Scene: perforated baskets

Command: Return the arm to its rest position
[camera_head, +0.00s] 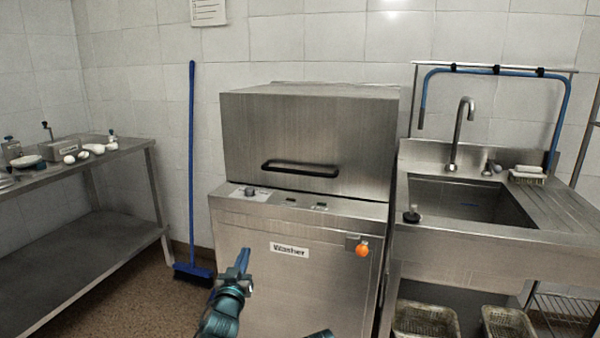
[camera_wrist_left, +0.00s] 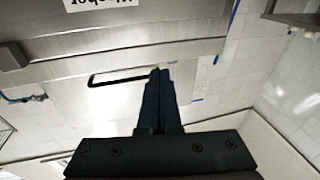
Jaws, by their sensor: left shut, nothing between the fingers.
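My left gripper (camera_head: 243,261) is in front of the lower front of the steel washer (camera_head: 255,290). Its fingers are together and hold nothing. In the left wrist view the shut fingers (camera_wrist_left: 159,75) point toward the washer's black handle (camera_wrist_left: 115,78), which appears upside down there. I cannot tell the gap between fingers and washer. In the head view the handle (camera_head: 300,169) is on the washer's hood (camera_head: 305,125), which is down. A small dark piece shows at the bottom edge of the head view; I cannot tell whether it is my right gripper.
A steel sink (camera_head: 470,203) with a tap (camera_head: 460,125) stands right of the washer, with perforated baskets (camera_head: 425,320) below it. A steel table (camera_head: 75,165) with small items is at the left. A blue broom (camera_head: 192,150) leans against the wall.

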